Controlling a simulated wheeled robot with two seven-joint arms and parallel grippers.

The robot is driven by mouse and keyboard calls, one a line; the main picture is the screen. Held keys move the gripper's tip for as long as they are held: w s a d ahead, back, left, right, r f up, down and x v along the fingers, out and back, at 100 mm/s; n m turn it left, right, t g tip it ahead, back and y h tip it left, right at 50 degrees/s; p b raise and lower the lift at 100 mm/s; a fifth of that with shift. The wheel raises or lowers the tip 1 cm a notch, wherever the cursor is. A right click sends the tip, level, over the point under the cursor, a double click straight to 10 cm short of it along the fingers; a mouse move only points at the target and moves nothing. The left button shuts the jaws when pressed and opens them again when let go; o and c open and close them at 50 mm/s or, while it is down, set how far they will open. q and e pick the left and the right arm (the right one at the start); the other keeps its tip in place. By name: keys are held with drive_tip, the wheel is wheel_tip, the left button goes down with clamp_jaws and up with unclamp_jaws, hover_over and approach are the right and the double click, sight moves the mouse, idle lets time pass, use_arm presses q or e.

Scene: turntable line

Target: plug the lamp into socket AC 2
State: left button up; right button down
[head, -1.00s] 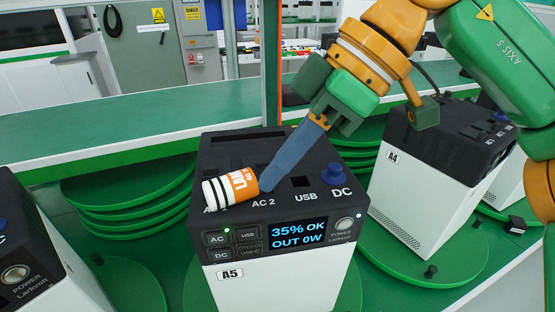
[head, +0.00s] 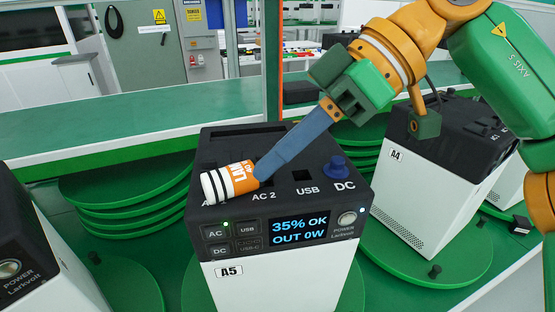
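The lamp plug (head: 229,182), a white and orange cylinder with black bands and LAMP lettering, lies tilted low across the front left top of power station A5 (head: 230,290). Its orange end faces right. The AC 2 socket opening is hidden behind the lamp and fingers. My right gripper (head: 259,175) comes in slanting from the upper right, its blue-grey fingertips against the lamp's orange end. The fingers overlap, so I cannot tell whether they grip it. My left gripper is not in view.
A blue plug (head: 335,168) stands in the DC socket; the USB opening (head: 302,176) is empty. The screen (head: 299,227) reads 35% OK, OUT 0W. Station A4 (head: 425,175) stands right, another station (head: 30,265) front left. A long green bench (head: 120,125) runs behind.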

use_arm(q)
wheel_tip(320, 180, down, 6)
drive_tip(key=b, duration=0.6)
use_arm(e)
drive_tip(key=shift+a+f+m+g+y, duration=0.2)
drive_tip(key=shift+g+y, duration=0.25)
drive_tip(key=shift+y, duration=1)
drive_tip(key=shift+a+r+m+g+y, duration=0.1)
drive_tip(key=shift+m+g+y, duration=0.3)
drive_tip(key=shift+y, duration=1.05)
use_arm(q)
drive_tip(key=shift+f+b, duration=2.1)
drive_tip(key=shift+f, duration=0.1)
use_arm(e)
drive_tip(key=shift+a+m+g+y, duration=0.1)
drive_tip(key=shift+m+g+y, duration=0.35)
drive_tip(key=shift+y, duration=1.05)
